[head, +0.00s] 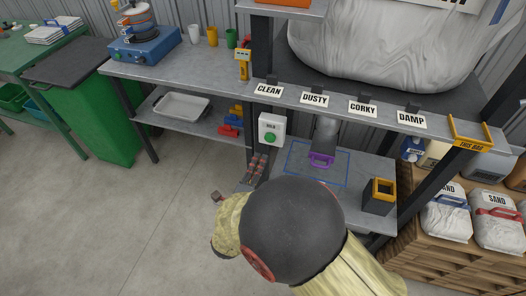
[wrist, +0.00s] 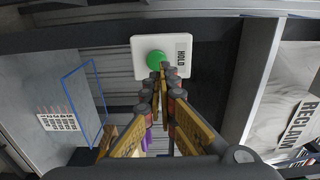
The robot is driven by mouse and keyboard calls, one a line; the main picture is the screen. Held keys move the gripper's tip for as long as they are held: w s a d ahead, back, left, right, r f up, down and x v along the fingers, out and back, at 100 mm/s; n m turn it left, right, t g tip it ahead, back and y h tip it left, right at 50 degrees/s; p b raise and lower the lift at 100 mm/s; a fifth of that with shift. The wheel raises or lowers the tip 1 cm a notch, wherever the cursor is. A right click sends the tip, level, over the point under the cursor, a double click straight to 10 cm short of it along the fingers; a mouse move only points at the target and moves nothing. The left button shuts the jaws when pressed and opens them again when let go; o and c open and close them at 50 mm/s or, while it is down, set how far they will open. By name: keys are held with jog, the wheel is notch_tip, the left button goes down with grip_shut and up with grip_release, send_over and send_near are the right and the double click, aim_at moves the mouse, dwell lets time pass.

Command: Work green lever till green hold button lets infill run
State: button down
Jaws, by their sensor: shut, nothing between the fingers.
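A white box marked HOLD (head: 271,123) is fixed under the shelf edge and carries a round green button (head: 271,138). The wrist view shows the same box (wrist: 142,43) and button (wrist: 156,59) close ahead. My gripper (head: 264,156) is shut and empty, pointing up at the box from below. In the wrist view its fingertips (wrist: 163,70) meet at the button's lower right edge; I cannot tell whether they touch it. I cannot make out a green lever in either view. A purple handle (head: 321,160) sits at the foot of a grey spout.
A blue outlined rectangle (head: 300,173) marks the lower shelf. A dark box with a yellow rim (head: 380,195) stands to its right. Labels CLEAN, DUSTY, CORKY and DAMP line the upper shelf edge. A green bin (head: 105,120) stands left. The floor at left is clear.

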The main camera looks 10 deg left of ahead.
jog(key=shift+s+a+p, duration=0.15)
jog(key=shift+s+p, duration=0.3)
jog(key=shift+s, duration=1.85)
jog(key=shift+f, duration=0.1)
